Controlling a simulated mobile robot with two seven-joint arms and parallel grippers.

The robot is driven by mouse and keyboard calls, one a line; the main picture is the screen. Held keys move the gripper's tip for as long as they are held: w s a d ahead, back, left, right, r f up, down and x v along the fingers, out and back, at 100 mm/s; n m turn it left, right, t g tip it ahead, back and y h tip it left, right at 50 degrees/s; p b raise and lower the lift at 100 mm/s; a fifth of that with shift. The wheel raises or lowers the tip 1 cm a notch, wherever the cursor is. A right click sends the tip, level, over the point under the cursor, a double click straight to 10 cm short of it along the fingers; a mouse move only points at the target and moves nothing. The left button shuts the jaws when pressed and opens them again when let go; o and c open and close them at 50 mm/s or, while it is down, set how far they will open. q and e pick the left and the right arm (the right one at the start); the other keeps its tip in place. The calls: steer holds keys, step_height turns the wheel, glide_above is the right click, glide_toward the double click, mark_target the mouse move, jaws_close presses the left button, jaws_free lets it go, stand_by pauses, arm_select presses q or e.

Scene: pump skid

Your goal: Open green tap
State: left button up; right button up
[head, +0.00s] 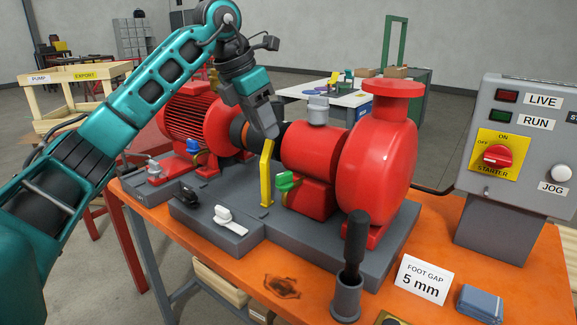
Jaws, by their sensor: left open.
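The green tap (287,181) sits low on the front of the red pump (330,150), its green handle pointing out to the left and front. My left gripper (268,134) is open and points down, above and to the left of the green tap and apart from it. Its fingertips are in line with the top of a yellow upright post (266,175); I cannot tell whether they touch it. My right gripper is out of view.
A black-handled tool (355,245) stands in a cup at the front. The starter box (515,150) is at the right. The orange bench (420,240) has bare patches.

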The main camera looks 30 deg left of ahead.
mark_target(283, 173)
arm_select(q)
steer(key=b+x, duration=0.1)
steer(key=x, duration=1.1)
steer(key=shift+s+d+f, duration=0.1)
steer(key=shift+s, duration=0.1)
jaws_close()
